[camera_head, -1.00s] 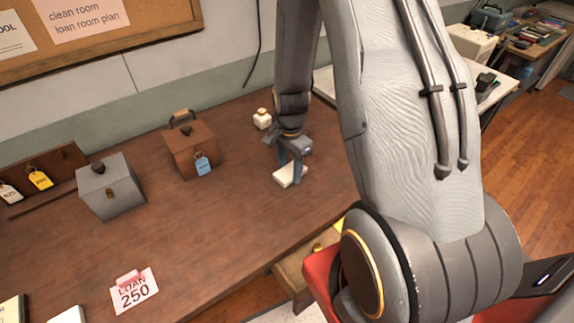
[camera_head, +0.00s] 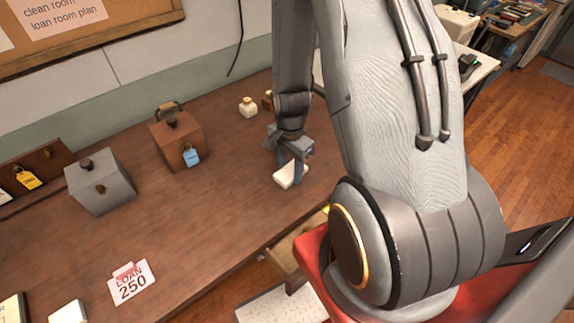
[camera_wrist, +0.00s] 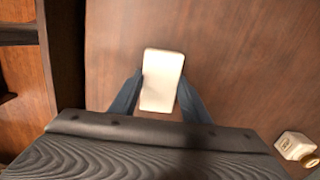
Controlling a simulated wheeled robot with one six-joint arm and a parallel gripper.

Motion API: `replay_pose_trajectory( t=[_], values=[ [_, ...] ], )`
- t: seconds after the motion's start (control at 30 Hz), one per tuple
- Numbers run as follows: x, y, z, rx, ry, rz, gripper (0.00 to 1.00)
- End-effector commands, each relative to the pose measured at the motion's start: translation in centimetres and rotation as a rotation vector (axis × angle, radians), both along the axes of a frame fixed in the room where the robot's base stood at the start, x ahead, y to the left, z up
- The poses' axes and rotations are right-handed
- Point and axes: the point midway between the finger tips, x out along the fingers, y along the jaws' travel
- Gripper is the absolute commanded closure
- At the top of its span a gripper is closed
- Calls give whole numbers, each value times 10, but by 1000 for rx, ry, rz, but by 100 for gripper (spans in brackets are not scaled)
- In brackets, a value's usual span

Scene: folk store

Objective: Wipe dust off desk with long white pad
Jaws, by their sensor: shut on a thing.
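The long white pad (camera_head: 291,174) is at the right part of the brown desk (camera_head: 215,205), near its front edge. My gripper (camera_head: 291,172) is shut on the pad, with a blue finger on each side of it. In the wrist view the pad (camera_wrist: 161,80) points away between the two fingers (camera_wrist: 160,97). The pad looks low at the desk top; I cannot tell whether it touches it. No dust can be made out on the desk surface.
A grey box (camera_head: 101,181), a brown box (camera_head: 177,138) with a blue tag, and a small white bottle (camera_head: 248,107) stand towards the back. An open drawer (camera_head: 287,262) juts out below the front edge. Mid-desk is clear.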

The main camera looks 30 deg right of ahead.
Motion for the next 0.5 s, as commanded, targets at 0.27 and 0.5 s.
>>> replay_pose_trajectory(
  t=[0.27, 0.5],
  values=[
    [2, 0, 3, -1, -4, 0, 82],
    [3, 0, 24, -1, -7, 1, 82]
  ],
)
